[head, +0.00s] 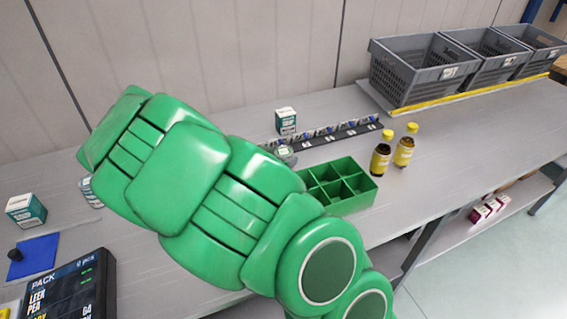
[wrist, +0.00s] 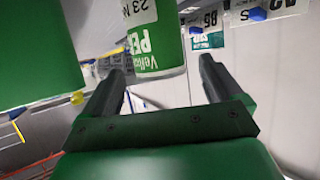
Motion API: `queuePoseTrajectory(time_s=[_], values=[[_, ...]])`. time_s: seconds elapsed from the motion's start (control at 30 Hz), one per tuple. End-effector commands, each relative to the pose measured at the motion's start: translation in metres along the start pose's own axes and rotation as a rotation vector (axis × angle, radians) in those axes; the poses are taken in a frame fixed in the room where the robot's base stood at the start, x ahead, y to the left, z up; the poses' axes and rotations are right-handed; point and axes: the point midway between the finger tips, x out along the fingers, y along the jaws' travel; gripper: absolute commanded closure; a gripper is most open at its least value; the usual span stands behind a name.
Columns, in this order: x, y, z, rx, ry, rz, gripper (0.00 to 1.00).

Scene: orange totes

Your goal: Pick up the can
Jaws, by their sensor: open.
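A can (wrist: 160,58) with a green and white printed label shows in the wrist view, just ahead of and between the two dark fingertips. Its top is cut off by the frame's upper edge. My gripper (wrist: 162,72) is open; whether either finger touches the can I cannot tell. In the head view my green arm covers the gripper, and I cannot make out this can there. A partly hidden pale item (head: 91,193) shows at the arm's left edge.
A green divided tray (head: 369,189), two brown bottles with yellow caps (head: 404,153), and a small box (head: 286,121) stand right of my arm. Grey crates (head: 408,82) line the back. At left are a teal box (head: 26,210) and a dark screen (head: 65,290).

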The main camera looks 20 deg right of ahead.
Motion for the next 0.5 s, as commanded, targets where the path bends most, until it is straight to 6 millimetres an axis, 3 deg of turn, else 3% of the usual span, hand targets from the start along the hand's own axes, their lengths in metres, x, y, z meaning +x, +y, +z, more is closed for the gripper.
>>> queuePoseTrajectory(time_s=[0.5], values=[[0.036,0.001,0.001,-0.003,-0.002,0.002,0.07]])
